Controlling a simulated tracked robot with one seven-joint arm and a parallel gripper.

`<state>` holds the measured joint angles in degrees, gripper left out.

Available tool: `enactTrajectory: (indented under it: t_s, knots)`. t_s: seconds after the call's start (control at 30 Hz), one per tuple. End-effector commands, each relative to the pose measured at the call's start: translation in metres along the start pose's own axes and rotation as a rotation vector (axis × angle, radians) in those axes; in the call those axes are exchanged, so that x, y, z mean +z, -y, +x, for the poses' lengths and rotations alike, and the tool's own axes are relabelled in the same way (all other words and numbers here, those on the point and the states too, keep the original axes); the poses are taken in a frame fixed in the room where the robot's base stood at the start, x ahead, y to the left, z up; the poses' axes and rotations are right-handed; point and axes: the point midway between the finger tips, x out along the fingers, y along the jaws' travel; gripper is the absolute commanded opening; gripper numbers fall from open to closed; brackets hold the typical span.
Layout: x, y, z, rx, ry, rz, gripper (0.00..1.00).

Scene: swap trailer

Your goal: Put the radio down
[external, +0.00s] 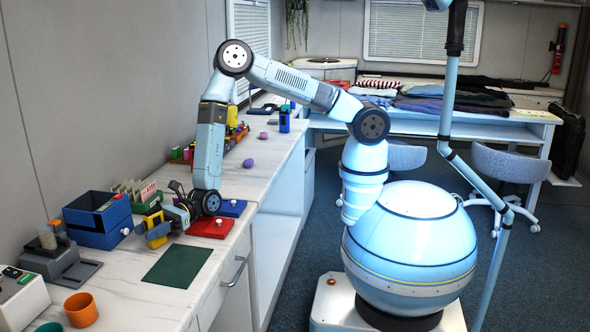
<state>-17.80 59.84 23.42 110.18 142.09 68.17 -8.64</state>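My arm reaches down over the white counter (120,290) on the left. My gripper (165,222) is low over the counter, pointing left, with its fingers around a small yellow and dark object (153,231) that appears to be the radio. Whether the radio touches the counter is hard to tell. A dark green mat (178,266) lies flat and bare in front of the gripper. A red pad (211,228) with a small white knob lies to its right, and a blue pad (231,208) lies behind the red one.
A blue open box (98,222) stands just left of the gripper, with a green card holder (142,198) behind it. An orange cup (81,309) and a grey device (58,262) stand at the front left. A blue upright object (285,120) stands farther back.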

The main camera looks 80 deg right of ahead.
Motion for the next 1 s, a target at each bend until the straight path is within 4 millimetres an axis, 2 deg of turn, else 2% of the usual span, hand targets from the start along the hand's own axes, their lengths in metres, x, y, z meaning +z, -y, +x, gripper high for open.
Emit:
enactTrajectory:
  t_s: [0.03,0.2,0.23,0.57,0.67,0.87,1.0]
  knots:
    - [0.000,0.000,0.000,0.000,0.000,0.000,0.45]
    - [0.000,0.000,0.000,0.000,0.000,0.000,0.61]
    - [0.000,0.000,0.000,0.000,0.000,0.000,0.62]
    - [0.002,0.000,-0.004,-0.001,-0.001,0.000,0.62]
    - [0.002,0.001,-0.016,-0.001,-0.001,0.001,0.62]
    - [0.002,0.001,-0.054,-0.002,-0.002,0.001,0.62]
    - [0.029,0.000,-0.051,0.000,0.003,-0.004,0.62]
